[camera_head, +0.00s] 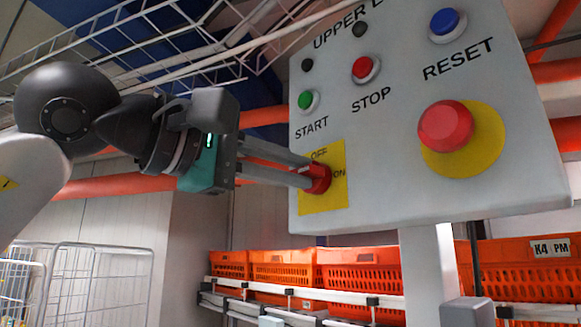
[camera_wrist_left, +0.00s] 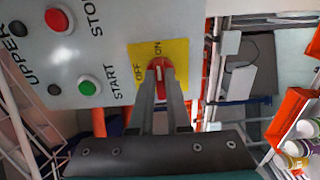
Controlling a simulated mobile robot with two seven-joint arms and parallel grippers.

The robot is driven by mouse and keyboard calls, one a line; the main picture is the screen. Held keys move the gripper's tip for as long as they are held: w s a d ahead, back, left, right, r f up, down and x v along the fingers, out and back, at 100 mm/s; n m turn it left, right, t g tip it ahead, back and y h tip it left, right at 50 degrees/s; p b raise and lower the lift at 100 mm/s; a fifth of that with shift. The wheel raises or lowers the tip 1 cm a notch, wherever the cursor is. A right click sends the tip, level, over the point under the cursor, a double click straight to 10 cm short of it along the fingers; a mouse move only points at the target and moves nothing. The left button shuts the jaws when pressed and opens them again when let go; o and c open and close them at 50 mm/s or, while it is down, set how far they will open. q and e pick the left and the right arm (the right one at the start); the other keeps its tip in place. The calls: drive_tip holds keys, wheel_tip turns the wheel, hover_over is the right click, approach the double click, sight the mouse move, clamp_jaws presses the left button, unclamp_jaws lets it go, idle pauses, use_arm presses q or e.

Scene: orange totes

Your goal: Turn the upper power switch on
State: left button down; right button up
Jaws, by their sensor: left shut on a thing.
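The grey control panel (camera_head: 400,190) labelled "UPPER" carries a red rotary switch (camera_head: 319,179) on a yellow plate (camera_head: 322,204) marked OFF at the top and ON at the right. My left gripper (camera_head: 308,180) reaches in from the left and is shut on the switch knob. In the left wrist view the red knob (camera_wrist_left: 160,76) sits between the two fingers (camera_wrist_left: 161,98). There its handle runs lengthwise toward the ON mark, with OFF to its left. The fingers hide part of the knob. My right gripper is not in view.
The panel also has a green START button (camera_head: 307,100), a red STOP button (camera_head: 362,67), a blue RESET button (camera_head: 445,22) and a large red mushroom button (camera_head: 446,126). Orange totes (camera_head: 360,270) stand on a rack below. A white wire frame (camera_head: 150,45) hangs behind my arm.

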use_arm(q)
drive_tip(key=c, duration=0.9)
unclamp_jaws()
drive_tip(key=b+v, duration=0.3)
drive_tip(key=v, duration=1.2)
drive_tip(key=shift+s+a+b, duration=0.1)
drive_tip(key=shift+s+b, duration=0.05)
drive_tip(key=shift+b, duration=0.15)
